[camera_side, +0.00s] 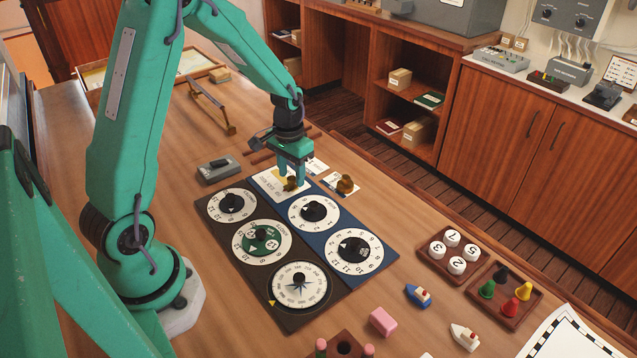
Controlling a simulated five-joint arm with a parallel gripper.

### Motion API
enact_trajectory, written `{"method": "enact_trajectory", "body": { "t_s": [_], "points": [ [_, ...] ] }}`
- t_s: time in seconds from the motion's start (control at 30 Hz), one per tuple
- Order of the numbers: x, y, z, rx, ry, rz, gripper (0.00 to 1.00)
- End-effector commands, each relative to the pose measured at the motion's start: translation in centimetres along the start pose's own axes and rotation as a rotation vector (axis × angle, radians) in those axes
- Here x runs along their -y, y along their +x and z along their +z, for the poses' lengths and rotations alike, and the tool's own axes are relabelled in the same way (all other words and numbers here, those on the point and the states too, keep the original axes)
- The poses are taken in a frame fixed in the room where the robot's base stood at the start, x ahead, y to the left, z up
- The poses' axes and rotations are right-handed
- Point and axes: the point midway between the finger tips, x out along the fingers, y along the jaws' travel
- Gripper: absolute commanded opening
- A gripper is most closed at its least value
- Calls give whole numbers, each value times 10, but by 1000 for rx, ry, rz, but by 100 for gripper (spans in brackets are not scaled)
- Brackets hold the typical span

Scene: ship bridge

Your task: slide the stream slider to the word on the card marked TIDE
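A pale slider plate (268,183) with small lettering is set at the far end of the board of dials. A small brass knob (290,184) stands on its right part, and I take it for the stream slider. My gripper (292,176) points down with its fingertips at the knob. I cannot tell whether the fingers touch it or are closed on it. A white card (317,167) lies just behind my gripper, and another card (338,195) lies to its right under a brass figure (345,184). The word TIDE is not legible on either card.
The board (235,275) carries several dials with black knobs, close in front of my gripper. A grey box (218,170) sits left of the plate. Wooden trays of tokens (452,252) and pawns (505,292), toy boats and a pink block (383,321) lie to the right.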

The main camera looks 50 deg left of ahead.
Motion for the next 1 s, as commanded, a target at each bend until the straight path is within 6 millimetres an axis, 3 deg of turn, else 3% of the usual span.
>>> {"method": "enact_trajectory", "body": {
  "t_s": [0.47, 1.0],
  "points": [
    [0, -8, 0, 1, 0, 0, 43],
    [0, -69, 0, -1, 0, 0, 43]
  ]
}}
